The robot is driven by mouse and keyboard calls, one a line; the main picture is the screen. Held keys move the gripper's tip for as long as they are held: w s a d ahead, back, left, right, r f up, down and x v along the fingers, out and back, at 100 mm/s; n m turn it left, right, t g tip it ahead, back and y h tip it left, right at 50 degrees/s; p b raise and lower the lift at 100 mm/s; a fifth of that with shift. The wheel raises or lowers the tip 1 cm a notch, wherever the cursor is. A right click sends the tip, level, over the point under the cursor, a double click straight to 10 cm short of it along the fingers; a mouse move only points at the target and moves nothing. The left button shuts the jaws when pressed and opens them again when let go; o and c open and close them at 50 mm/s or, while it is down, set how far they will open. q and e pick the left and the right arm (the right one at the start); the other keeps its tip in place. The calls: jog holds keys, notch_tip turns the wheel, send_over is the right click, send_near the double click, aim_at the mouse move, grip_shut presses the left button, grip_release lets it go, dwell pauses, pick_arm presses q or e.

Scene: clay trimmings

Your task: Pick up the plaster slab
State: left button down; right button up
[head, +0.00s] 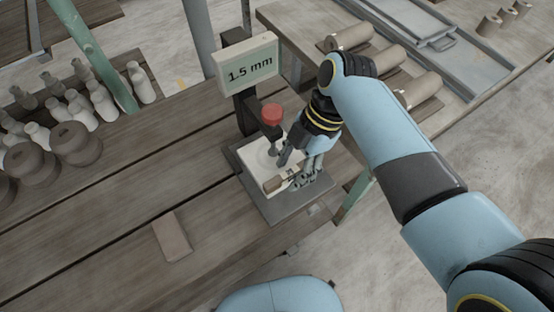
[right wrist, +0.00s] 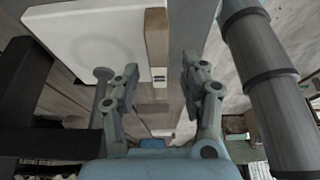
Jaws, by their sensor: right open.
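The plaster slab, a flat pale square (head: 250,156), lies on the grey base plate of a gauge stand near the table's right edge. A wooden strip (head: 273,184) runs along its near edge. In the right wrist view the slab (right wrist: 75,32) fills the upper left, with the wooden strip (right wrist: 157,40) along its side. My right gripper (head: 295,168) is open at the slab's right side. In the right wrist view its fingers (right wrist: 157,82) stand apart, with the strip's end between or just beyond them; contact cannot be told. My left gripper is not in view.
The gauge stand has a "1.5 mm" display (head: 248,64) and a red knob (head: 272,114) above the slab. A brown flat piece (head: 172,237) lies on the table. Bottles (head: 100,100) and dark round pots (head: 75,144) stand at left. Clay rolls (head: 350,36) lie on another table.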

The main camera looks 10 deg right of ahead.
jog(key=shift+a+f, duration=0.15)
jog(key=shift+f, duration=0.1)
jog(key=shift+f, duration=0.25)
dwell(0.4)
jog(key=shift+c, duration=0.2)
grip_shut()
